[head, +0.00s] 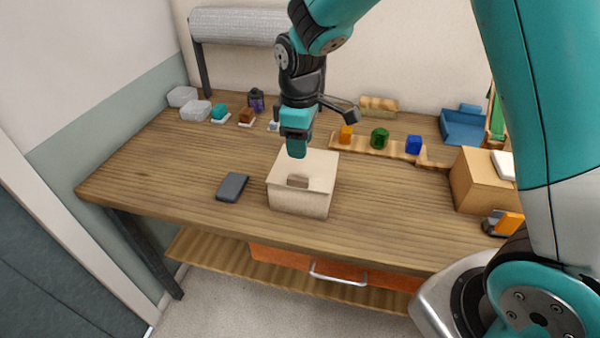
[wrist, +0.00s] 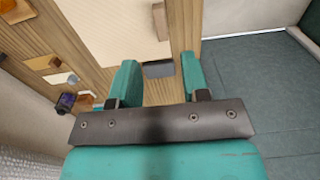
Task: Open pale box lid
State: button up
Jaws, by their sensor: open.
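The pale box (head: 300,202) stands on the wooden table in the head view. Its flat lid (head: 318,166) lies shut on top, with a small tan handle (head: 298,181) at the front edge. In the wrist view the lid (wrist: 110,25) fills the upper middle, and the handle (wrist: 160,21) shows at its right edge. My gripper (head: 296,152) appears over the back left part of the lid in the head view. In the wrist view its two fingers (wrist: 159,62) are apart with nothing between them. I cannot tell its exact height above the lid.
A dark flat block (head: 232,187) lies left of the box and shows beyond my fingers in the wrist view (wrist: 158,69). A shelf strip with orange, green (head: 379,138) and blue pieces is behind right. A wooden box (head: 478,185) stands at right. The table front is clear.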

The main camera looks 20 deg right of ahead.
aim_at(300, 179)
notch_tip(300, 179, down, 10)
jog(key=shift+p, duration=0.7)
jog(key=shift+c, duration=0.4)
grip_shut()
